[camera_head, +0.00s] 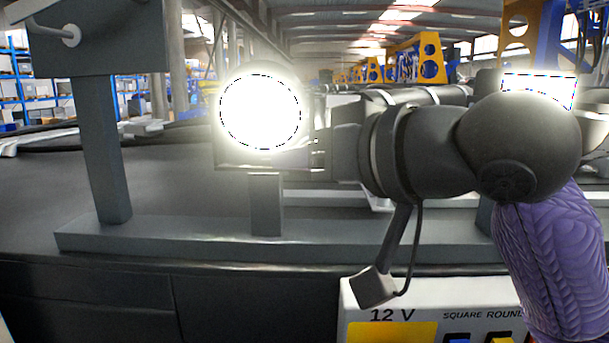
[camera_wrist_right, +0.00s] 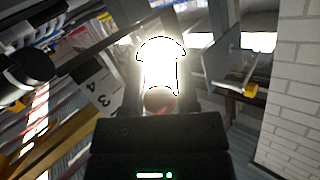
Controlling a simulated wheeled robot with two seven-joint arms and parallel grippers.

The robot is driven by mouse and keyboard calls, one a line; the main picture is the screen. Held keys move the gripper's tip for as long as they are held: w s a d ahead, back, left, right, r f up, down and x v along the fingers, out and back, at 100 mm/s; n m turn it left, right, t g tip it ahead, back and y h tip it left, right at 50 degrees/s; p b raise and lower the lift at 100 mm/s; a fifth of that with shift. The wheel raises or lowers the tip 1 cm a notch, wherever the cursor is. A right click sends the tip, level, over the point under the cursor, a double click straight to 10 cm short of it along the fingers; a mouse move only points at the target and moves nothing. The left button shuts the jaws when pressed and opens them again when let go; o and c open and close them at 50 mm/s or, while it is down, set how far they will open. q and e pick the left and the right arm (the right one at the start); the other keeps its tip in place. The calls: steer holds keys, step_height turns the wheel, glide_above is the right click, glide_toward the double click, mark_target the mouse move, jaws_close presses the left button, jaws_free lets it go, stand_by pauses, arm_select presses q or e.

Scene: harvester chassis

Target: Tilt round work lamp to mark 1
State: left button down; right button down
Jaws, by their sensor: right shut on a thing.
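The round work lamp (camera_head: 260,110) is lit and its round face glows white towards me in the head view. It stands on a short grey post on a long grey bar. My right gripper (camera_head: 322,138) reaches in from the right and is shut at the lamp's right side. In the right wrist view, the lamp's glare (camera_wrist_right: 160,62) lies straight ahead of the gripper, with a small reddish round part (camera_wrist_right: 159,100) just in front of the palm. The glare hides the exact grip and the fingertips. A white mark plate (camera_wrist_right: 95,92) shows 3 and 4; mark 1 cannot be made out.
A lit square lamp (camera_head: 540,88) is partly hidden behind my right arm. A grey plate on a post (camera_head: 105,150) stands at the left. A white switch box (camera_head: 372,300) reading 12 V, SQUARE and ROUND sits below my right arm. The dark surface at the left is clear.

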steer(key=r+g, duration=0.1)
steer(key=r+m+g, duration=0.1)
steer(key=shift+s+r+h, duration=0.3)
steer(key=shift+s, duration=0.1)
steer(key=shift+r, duration=0.7)
steer(key=shift+c, duration=1.8)
jaws_free()
steer(key=shift+s+d, duration=0.1)
steer(key=shift+s, duration=0.1)
steer(key=shift+w, duration=0.1)
